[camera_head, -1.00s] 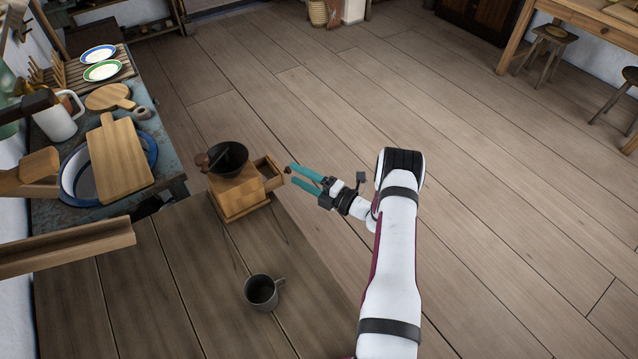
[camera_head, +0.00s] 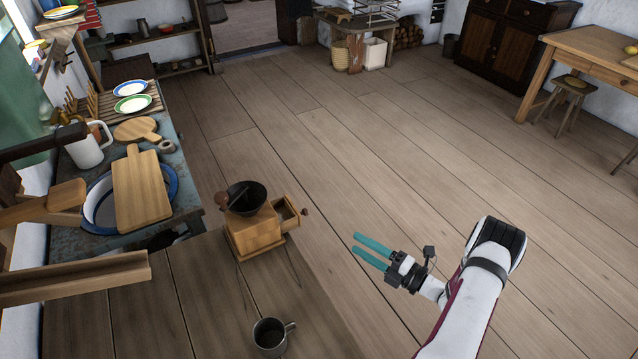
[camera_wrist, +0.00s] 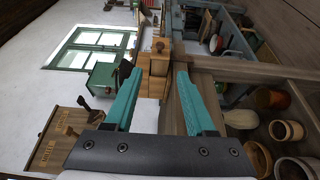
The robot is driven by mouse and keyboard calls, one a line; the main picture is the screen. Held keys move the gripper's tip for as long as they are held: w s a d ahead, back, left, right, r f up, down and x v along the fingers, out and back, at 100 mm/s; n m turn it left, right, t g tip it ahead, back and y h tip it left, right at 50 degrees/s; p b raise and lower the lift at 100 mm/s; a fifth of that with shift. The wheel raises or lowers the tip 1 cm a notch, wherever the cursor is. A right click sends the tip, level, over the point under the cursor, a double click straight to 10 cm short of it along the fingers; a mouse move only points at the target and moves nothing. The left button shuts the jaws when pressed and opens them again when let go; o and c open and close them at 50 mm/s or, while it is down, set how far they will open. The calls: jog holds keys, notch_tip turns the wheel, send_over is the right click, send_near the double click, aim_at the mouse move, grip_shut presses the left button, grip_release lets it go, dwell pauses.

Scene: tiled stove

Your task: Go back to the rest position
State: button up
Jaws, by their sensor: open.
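My gripper (camera_head: 372,251) has two teal fingers. It is open and empty, held out over the floor to the right of the wooden table (camera_head: 190,320). It also shows in the wrist view (camera_wrist: 155,95), its fingers spread apart. A wooden coffee grinder (camera_head: 254,228) with a dark bowl on top stands on the table's far right corner, left of my gripper. The grinder's small drawer (camera_head: 288,213) is pulled out on its right side. My gripper is clear of the drawer and its knob. A dark metal mug (camera_head: 269,337) stands near the table's front.
At the left, a blue worktop holds a cutting board (camera_head: 142,190) over a blue-rimmed basin, a white pitcher (camera_head: 88,146) and plates (camera_head: 132,103). A wooden ledge (camera_head: 75,278) juts in at the left. Open floor (camera_head: 400,170) lies beyond and right of my gripper.

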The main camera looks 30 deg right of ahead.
jog(key=a+r+n+g+y, duration=0.6)
jog(key=a+r+n+g, duration=0.5)
jog(key=a+r+n, duration=0.55)
jog(key=s+a+r+n+g+h, duration=0.35)
jog(key=s+a+n+g, duration=0.25)
jog(key=s+a+n, duration=0.5)
jog(key=s+n+h, duration=0.7)
jog(key=s+n, duration=0.4)
jog(key=n, duration=0.5)
jog(key=shift+s+a+r+h, duration=0.2)
jog(key=shift+s+r+h, duration=0.05)
jog(key=shift+r+h, duration=0.15)
